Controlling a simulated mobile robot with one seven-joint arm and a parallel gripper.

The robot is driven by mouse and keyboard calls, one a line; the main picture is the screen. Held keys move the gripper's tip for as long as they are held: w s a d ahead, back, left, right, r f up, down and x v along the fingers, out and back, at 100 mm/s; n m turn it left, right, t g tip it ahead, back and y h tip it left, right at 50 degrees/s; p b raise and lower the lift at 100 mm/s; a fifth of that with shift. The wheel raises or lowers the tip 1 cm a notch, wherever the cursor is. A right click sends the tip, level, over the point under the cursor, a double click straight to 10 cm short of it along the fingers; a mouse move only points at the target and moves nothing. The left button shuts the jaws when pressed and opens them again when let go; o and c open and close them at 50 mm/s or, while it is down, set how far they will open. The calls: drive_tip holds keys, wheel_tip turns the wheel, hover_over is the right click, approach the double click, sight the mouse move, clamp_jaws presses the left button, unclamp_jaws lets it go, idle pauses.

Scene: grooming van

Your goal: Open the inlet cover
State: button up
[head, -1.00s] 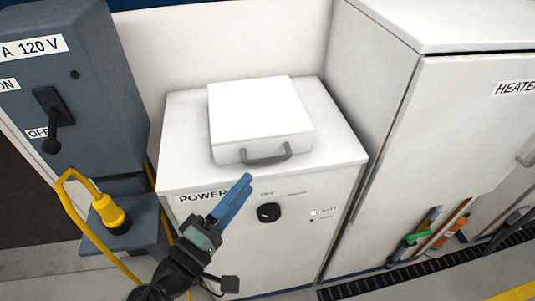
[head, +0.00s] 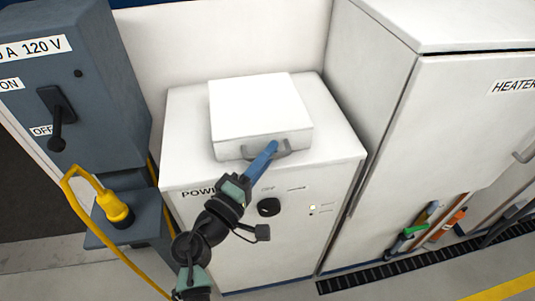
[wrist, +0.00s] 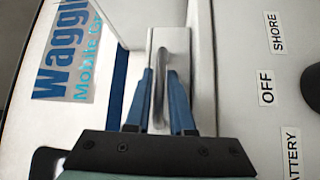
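The inlet cover (head: 262,103) is a white, boxy lid on top of the white power cabinet (head: 335,150), and it looks closed. Its grey bar handle (head: 284,153) is on the front face.
A grey switch box (head: 75,70) with a lever and a yellow plug (head: 115,208) on a cable stand at the left. A black knob (head: 269,207) is on the cabinet front below the handle. A tall white heater cabinet (head: 440,130) stands close on the right.

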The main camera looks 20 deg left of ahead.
clamp_jaws()
idle(1.1)
